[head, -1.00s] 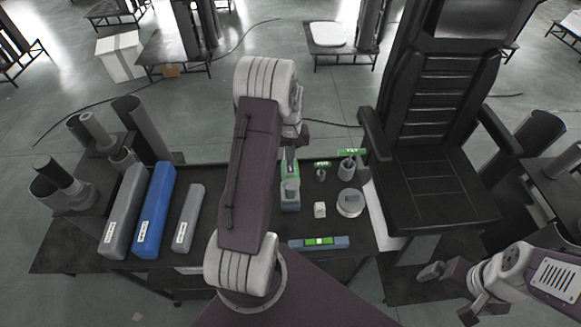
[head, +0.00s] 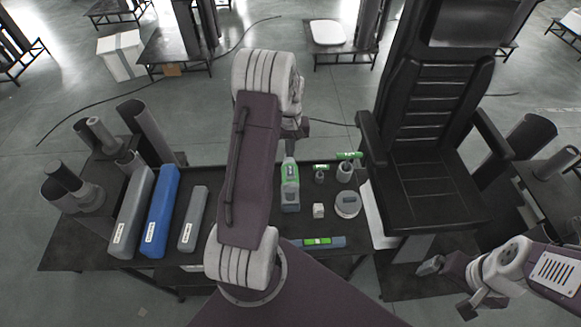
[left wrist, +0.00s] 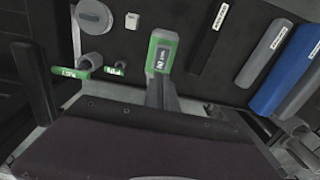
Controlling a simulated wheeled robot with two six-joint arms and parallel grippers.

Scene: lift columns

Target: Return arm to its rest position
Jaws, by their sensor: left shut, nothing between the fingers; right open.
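My left arm (head: 250,165) stands folded up in the middle of the head view, with its purple link over the table's middle. My right gripper (head: 450,286) is open and empty at the lower right, in front of the black chair (head: 425,190).
The dark table (head: 268,222) holds a grey-green tool (head: 290,190), a round grey part (head: 347,204), a small white block (head: 318,211), green-topped pieces (head: 345,170) and a green-marked bar (head: 318,242). Grey and blue long blocks (head: 158,212) lie left, beside upright tubes (head: 145,130).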

